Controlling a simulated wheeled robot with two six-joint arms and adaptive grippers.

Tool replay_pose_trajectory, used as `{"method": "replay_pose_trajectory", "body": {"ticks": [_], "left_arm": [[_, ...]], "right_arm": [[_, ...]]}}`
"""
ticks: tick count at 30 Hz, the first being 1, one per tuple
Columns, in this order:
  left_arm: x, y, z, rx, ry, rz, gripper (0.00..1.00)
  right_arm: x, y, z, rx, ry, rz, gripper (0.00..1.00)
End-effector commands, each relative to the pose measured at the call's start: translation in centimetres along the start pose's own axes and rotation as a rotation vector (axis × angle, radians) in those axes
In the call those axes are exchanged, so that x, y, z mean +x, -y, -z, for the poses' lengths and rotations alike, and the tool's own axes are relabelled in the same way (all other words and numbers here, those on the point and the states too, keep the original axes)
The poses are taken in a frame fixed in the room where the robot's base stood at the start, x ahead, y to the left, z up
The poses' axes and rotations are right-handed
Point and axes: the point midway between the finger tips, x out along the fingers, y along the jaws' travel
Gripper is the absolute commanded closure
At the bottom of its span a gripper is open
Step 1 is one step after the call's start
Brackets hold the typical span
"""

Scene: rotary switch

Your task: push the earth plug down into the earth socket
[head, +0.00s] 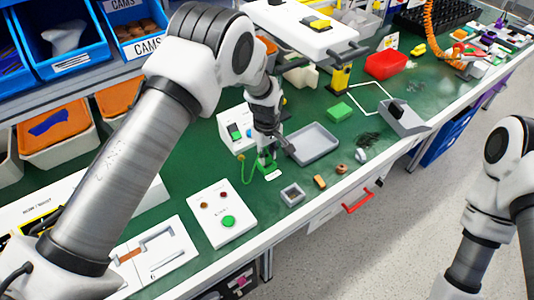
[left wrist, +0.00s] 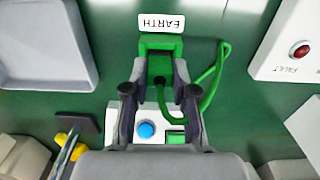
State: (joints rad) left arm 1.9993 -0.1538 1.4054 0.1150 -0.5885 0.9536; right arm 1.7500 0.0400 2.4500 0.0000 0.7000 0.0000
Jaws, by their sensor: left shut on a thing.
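In the left wrist view, my left gripper (left wrist: 160,82) has its two dark fingers shut on the green earth plug (left wrist: 161,72), one finger on each side. A green cable (left wrist: 212,75) runs from the plug and loops to the right. The green earth socket (left wrist: 160,42) is just beyond the fingertips, beside a white EARTH label (left wrist: 160,23). In the head view, my left gripper (head: 267,147) reaches down over the green parts. The fingers hide part of the plug, and I cannot tell how deep it sits. My right gripper is out of view.
A white box with a blue button (left wrist: 146,130) stands close to my left gripper. A grey tray (head: 314,143) lies to its right in the head view. A white panel with a green button (head: 228,221) stands nearer the front edge. Green bench surface is free between them.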

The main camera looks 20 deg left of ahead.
Motion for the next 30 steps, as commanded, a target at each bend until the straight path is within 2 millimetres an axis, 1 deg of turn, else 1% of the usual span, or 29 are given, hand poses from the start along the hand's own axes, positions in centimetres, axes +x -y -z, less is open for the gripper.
{"method": "replay_pose_trajectory", "body": {"ticks": [3,4,5,6,14,17,20,25,27,30], "left_arm": [[0.4,0.0,0.0,0.000,0.000,0.000,1.00],[0.2,0.0,0.0,0.000,0.000,-0.001,0.63],[0.2,0.0,0.0,0.000,0.000,0.000,0.53],[0.2,0.0,0.0,0.000,0.000,0.000,0.45],[0.2,0.0,0.0,0.000,0.000,0.000,0.45],[-0.4,0.0,0.0,0.000,-0.001,-0.001,0.45],[-2.0,-0.1,0.1,0.000,-0.002,-0.003,0.45],[-5.5,-0.1,0.1,0.001,-0.002,-0.002,0.45],[-6.5,-0.1,0.1,0.001,-0.002,-0.002,0.45],[-7.2,0.0,0.0,0.001,0.000,0.000,0.45]], "right_arm": [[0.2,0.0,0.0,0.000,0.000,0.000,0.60],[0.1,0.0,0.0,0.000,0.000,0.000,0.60],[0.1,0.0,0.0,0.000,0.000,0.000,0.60],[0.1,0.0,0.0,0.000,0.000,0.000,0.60],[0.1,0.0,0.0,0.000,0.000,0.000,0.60],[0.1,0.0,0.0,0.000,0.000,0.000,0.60],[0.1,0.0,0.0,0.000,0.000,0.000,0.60],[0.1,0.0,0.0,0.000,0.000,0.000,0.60],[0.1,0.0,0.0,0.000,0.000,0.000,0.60],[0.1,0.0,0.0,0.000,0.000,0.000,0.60]]}}
